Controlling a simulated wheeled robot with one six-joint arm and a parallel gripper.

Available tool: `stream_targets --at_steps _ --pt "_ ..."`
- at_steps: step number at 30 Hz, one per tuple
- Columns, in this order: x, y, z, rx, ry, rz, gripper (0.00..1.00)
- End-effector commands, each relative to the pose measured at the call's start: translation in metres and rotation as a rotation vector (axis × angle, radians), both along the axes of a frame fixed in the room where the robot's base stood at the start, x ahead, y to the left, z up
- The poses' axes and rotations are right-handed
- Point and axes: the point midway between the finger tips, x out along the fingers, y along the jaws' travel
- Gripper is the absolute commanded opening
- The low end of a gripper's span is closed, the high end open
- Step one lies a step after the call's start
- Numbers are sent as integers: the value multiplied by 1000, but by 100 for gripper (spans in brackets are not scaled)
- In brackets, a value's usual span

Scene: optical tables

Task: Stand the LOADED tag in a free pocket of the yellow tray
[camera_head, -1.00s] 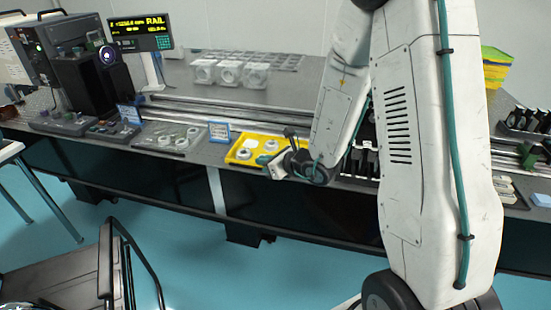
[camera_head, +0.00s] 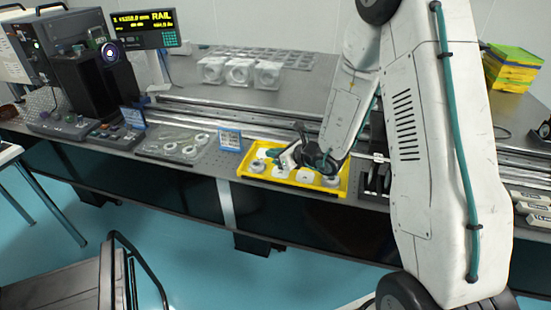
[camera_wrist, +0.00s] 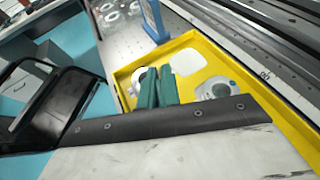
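The yellow tray (camera_head: 341,190) lies near the front edge of the table and fills the middle of the wrist view (camera_wrist: 122,74). It holds several pale parts: a white rounded square (camera_wrist: 189,62), a grey-white round part (camera_wrist: 216,89) and a ring (camera_head: 257,166). My gripper (camera_head: 287,158) is low over the tray. Its two teal fingers (camera_wrist: 157,88) point down into the tray, close together, with a ring-like part partly hidden behind them. I cannot see whether anything is between the fingertips. I cannot make out the LOADED tag or any lettering on it.
A blue-framed sign (camera_head: 230,140) stands just left of the tray. A clear tray of rings (camera_head: 175,145) lies farther left. A metal rail (camera_head: 215,108) runs behind the tray, with white blocks (camera_head: 240,72) beyond it. Black slotted holders (camera_head: 374,178) stand close on the right.

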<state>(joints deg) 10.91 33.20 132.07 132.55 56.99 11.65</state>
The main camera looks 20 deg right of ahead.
Motion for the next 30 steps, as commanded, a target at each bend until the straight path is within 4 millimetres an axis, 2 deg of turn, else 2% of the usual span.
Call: stream_targets --at_steps 3,7,12,13,15,25,30 --pt "-1 5 -24 2 6 6 0" --pt "-1 8 -36 0 2 11 0" --pt "-1 8 -36 0 2 10 0" --pt "-1 8 -36 0 2 9 13" --pt "-1 7 -36 0 3 9 26" --pt "-3 3 -34 0 1 5 26" --pt "-22 -9 -24 0 1 3 26"
